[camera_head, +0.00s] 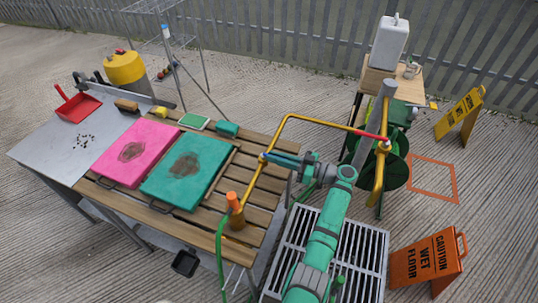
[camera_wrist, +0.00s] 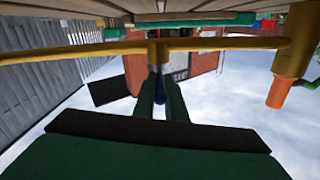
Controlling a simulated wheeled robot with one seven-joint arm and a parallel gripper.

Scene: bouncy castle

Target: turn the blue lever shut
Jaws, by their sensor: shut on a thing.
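A yellow pipe (camera_head: 310,119) rises from the slatted table, bends and runs right. It also crosses the wrist view (camera_wrist: 90,52) from side to side, with a fitting at its middle. My gripper (camera_head: 272,158) reaches the pipe's near upright from the right. In the wrist view my gripper's two green fingers (camera_wrist: 160,95) are close together just below the pipe fitting. They are shut on the blue lever (camera_wrist: 173,104), of which only a narrow blue strip shows between them. In the head view I cannot make out the lever apart from my gripper.
An orange nozzle (camera_head: 235,203) with a green hose stands at the table's front. Pink (camera_head: 122,141) and teal (camera_head: 178,182) mats lie on the left. A metal grate (camera_head: 365,262) lies under my arm. A wet-floor sign (camera_head: 428,262) stands at right.

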